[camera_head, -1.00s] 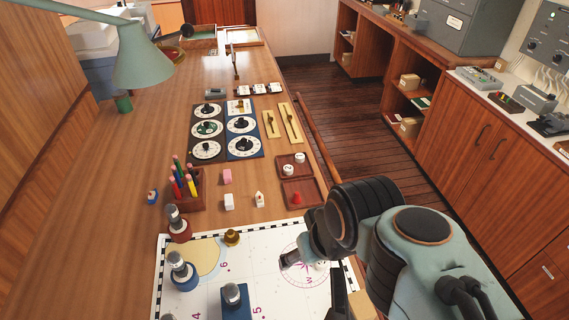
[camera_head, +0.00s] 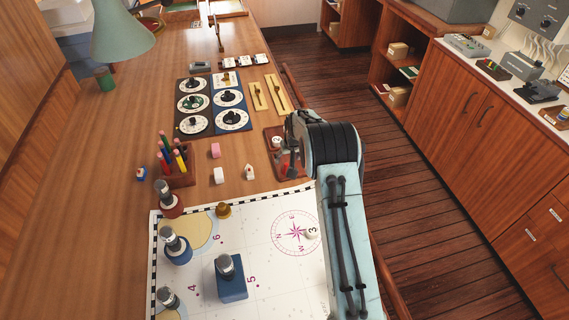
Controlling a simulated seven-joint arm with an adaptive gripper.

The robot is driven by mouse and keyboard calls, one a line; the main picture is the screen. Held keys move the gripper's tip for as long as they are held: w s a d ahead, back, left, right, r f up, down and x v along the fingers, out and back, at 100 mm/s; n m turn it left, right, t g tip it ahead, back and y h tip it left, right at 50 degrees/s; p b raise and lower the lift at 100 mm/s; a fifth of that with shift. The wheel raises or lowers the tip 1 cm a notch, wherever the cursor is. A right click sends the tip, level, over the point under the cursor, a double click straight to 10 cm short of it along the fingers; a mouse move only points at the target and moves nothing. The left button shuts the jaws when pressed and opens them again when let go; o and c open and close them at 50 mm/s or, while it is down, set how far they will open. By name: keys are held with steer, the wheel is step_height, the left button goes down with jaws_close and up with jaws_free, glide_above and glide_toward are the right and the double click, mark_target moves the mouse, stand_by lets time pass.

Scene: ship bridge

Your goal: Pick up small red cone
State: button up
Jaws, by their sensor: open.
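The small red cone (camera_head: 284,171) is in the lower compartment of the dark red two-part tray (camera_head: 271,180) on the wooden desk. It shows only in part, since my gripper and wrist are in front of it. My gripper (camera_head: 289,160) points down over this compartment, above or around the cone. Its fingers are small and dark here, and it is open. I cannot tell whether the fingers touch the cone. A white numbered piece (camera_head: 276,141) sits in the tray's upper compartment, partly covered by my arm.
A chart (camera_head: 270,265) with blue-based and dark-red-based pieces lies in front of the tray. A pencil holder (camera_head: 180,178), a pink block (camera_head: 215,150) and white blocks (camera_head: 219,175) stand to the left. Dial panels (camera_head: 194,124) and brass instruments (camera_head: 276,95) lie behind.

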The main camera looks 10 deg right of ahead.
mark_target(286, 164)
steer(key=x, duration=0.6)
steer(key=shift+f, duration=0.2)
jaws_close()
